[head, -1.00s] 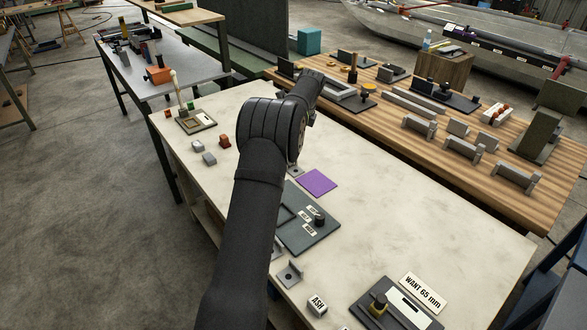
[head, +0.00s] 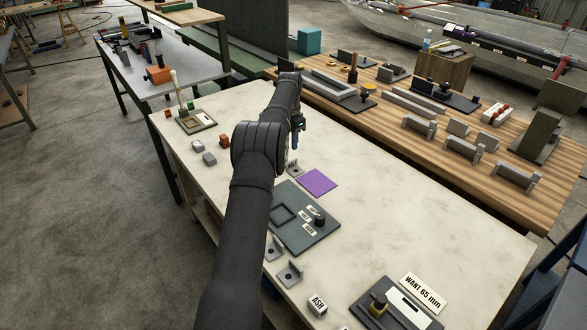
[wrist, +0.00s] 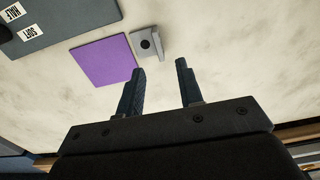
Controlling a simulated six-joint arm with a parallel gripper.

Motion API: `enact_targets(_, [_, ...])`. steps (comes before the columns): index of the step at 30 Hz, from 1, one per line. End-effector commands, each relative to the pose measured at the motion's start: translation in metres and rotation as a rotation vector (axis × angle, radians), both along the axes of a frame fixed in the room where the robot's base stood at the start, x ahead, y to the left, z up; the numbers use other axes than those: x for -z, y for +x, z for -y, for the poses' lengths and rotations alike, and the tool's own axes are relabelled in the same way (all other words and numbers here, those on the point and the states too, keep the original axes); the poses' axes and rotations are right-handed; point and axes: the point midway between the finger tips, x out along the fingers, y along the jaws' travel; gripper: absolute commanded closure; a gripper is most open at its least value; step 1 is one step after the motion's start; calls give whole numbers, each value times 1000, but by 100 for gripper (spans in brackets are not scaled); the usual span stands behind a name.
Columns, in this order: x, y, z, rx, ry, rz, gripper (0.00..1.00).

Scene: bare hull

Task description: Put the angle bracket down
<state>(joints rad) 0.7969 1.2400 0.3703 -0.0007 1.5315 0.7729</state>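A grey angle bracket (head: 293,169) stands on the pale worktop beside the purple square (head: 317,181), near its left corner. In the wrist view the bracket (wrist: 146,45), with a dark round hole in its plate, lies just beyond my fingertips, close to the purple square (wrist: 104,60) but not on it. My gripper (wrist: 161,68) is open, with nothing between its two fingers. In the head view my gripper (head: 296,140) is above the worktop behind the bracket, partly hidden by my arm. Two more angle brackets (head: 290,274) (head: 274,249) stand near the front edge.
A dark board (head: 318,240) with a square recess, a black knob and small labels lies on the worktop. Small grey blocks (head: 209,158) and a red-brown block (head: 224,142) are left of my arm. A "WANT 65 mm" card (head: 423,291) is front right. The worktop's right side is clear.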

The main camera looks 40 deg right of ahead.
Motion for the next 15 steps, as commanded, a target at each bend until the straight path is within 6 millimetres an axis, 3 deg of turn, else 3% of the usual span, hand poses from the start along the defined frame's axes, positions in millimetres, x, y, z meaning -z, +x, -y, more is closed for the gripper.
enact_targets(4, [29, 0, 0, 1, 3, -2, 66])
enact_targets(15, [65, -3, -3, 1, 2, -1, 66])
